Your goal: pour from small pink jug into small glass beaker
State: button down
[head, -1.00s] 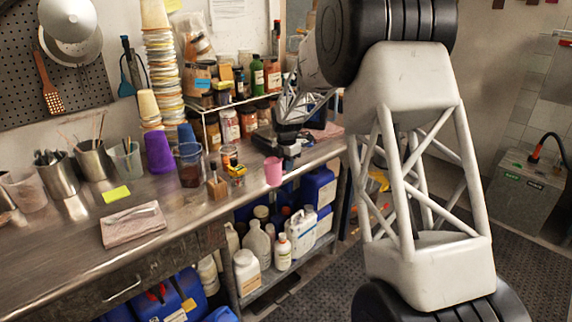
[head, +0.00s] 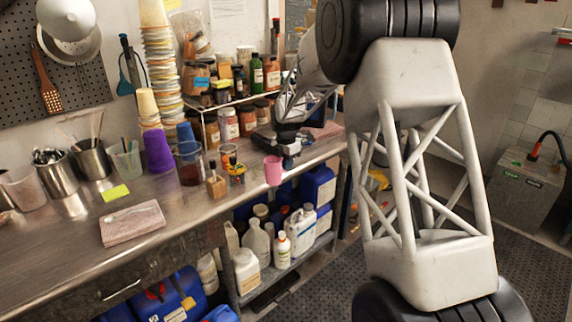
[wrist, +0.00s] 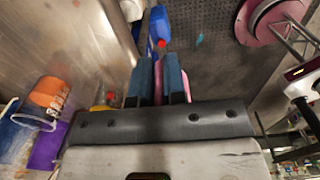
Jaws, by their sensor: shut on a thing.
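The small pink jug (head: 273,170) is by the front edge of the steel bench, looking upright in the head view. My gripper (head: 287,162) is shut on it from its right side. A small glass beaker (head: 228,152) stands on the bench to the left of the jug, behind a small yellow object. Its contents are too small to make out. I cannot tell whether the jug holds liquid.
A larger beaker of dark red liquid (head: 189,168), a purple cup (head: 158,152) and a small brown bottle (head: 216,186) stand to the left. The yellow object (head: 236,172) lies between beaker and jug. A rack of jars (head: 228,124) stands behind.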

jog(key=shift+w+a+r, duration=0.1)
jog(key=shift+a, duration=0.1)
jog(key=w+a+r+m, duration=0.3)
jog(key=w+a+m, duration=0.3)
jog(key=m, duration=0.4)
jog(key=w+a+r+m, duration=0.2)
jog(key=w+a+m, duration=0.2)
jog(key=a+m, duration=0.5)
jog(key=s+a+r+m, duration=0.2)
jog(key=a+m, duration=0.2)
jog(key=a, duration=0.6)
jog(key=s+a+r+m, duration=0.2)
jog(key=a+m, duration=0.2)
jog(key=a, duration=0.6)
jog(key=shift+a+r, duration=0.15)
jog(key=shift+a, duration=0.15)
dwell(0.6)
jog(key=shift+d, duration=0.15)
jog(key=shift+d+r+y, duration=0.35)
jog(key=shift+d+y, duration=0.2)
jog(key=shift+y, duration=0.45)
jog(key=shift+d+f+y, duration=0.15)
jog(key=shift+f+y, duration=0.15)
jog(key=shift+y, duration=0.2)
